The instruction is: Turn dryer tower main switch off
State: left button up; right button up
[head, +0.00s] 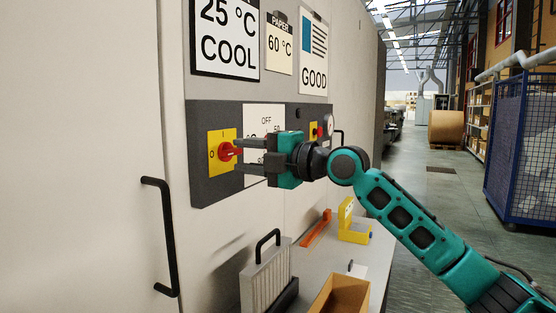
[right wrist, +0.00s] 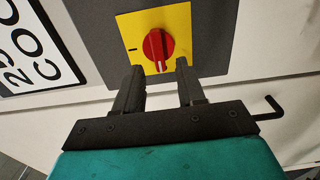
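The main switch is a red rotary knob (head: 227,151) on a yellow plate (head: 218,163), at the left end of a dark grey panel. An "O" is printed on the plate's left side. In the right wrist view the knob (right wrist: 154,44) has a white mark at its lower end, and a dark dash shows on the plate to its left. My right gripper (head: 240,155) is open, with one finger above and one below the knob's level. In the wrist view its fingertips (right wrist: 159,66) stand just short of the knob, with nothing between them. My left gripper is out of view.
A second yellow-and-red switch (head: 316,132) sits farther along the panel (head: 200,188). A black door handle (head: 166,235) juts out at lower left. Below are a grey ribbed case (head: 266,272), an open cardboard box (head: 338,296) and a yellow item (head: 352,226). An aisle opens at right.

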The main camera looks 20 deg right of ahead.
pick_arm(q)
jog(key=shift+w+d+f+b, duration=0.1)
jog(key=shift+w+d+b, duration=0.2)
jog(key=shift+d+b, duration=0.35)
pick_arm(e)
jog(key=v, duration=1)
jog(key=shift+s+d, duration=0.2)
jog(key=shift+s, duration=0.05)
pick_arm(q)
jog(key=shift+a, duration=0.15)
